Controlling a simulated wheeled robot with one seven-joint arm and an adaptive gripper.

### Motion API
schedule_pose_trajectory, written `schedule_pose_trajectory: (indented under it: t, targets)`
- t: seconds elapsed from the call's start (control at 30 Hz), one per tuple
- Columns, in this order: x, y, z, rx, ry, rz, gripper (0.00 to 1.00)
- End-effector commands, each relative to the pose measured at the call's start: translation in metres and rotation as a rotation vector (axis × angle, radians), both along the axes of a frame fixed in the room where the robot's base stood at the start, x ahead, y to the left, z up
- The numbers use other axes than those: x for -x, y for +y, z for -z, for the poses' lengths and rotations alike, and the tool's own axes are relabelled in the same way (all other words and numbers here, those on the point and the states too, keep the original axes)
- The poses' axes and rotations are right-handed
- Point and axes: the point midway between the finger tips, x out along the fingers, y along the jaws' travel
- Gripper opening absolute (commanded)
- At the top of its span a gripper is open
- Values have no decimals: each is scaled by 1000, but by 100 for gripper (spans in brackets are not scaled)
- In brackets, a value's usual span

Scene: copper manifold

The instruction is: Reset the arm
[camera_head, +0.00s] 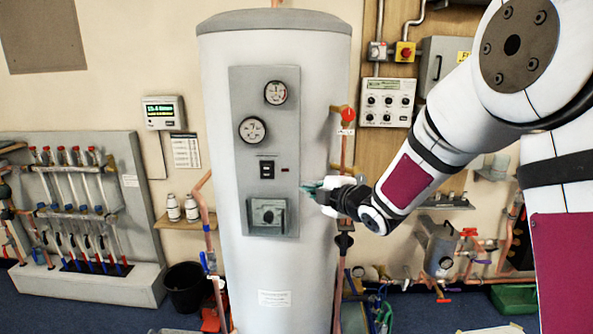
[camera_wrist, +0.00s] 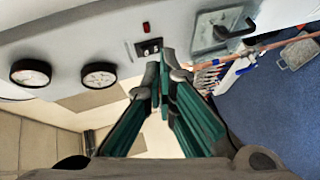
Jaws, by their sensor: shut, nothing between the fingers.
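My gripper (camera_head: 308,189) is held out in front of the grey panel (camera_head: 232,155) of the tall white cylinder tank (camera_head: 322,90) in the head view. In the wrist view the green fingers of my gripper (camera_wrist: 160,72) come together at their tips, shut and empty. The panel carries two round gauges, the upper one (camera_head: 276,92) and the lower one (camera_head: 252,130). Below them are a small black switch (camera_head: 267,169) and a square grey box with a dial or handle (camera_head: 267,215). Whether the fingertips touch the panel cannot be told.
A copper pipe with a red knob (camera_head: 347,114) runs along the tank's right side, close to my gripper. A manifold with red and blue valves (camera_head: 80,205) stands at left. A shelf with two white bottles (camera_head: 182,225) and a black bucket (camera_head: 186,285) stand left of the tank.

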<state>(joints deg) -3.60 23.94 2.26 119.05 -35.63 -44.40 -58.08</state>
Motion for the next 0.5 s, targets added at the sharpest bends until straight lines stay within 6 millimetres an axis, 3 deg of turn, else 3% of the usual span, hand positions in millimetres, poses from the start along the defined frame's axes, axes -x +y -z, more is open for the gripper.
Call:
schedule_pose_trajectory:
  t: [0.03,0.27,0.5]
  targets:
    - [8,-15,-16,-14,40,63,0]
    - [62,-84,-48,-141,286,384,0]
    - [157,-141,-62,-349,529,719,0]
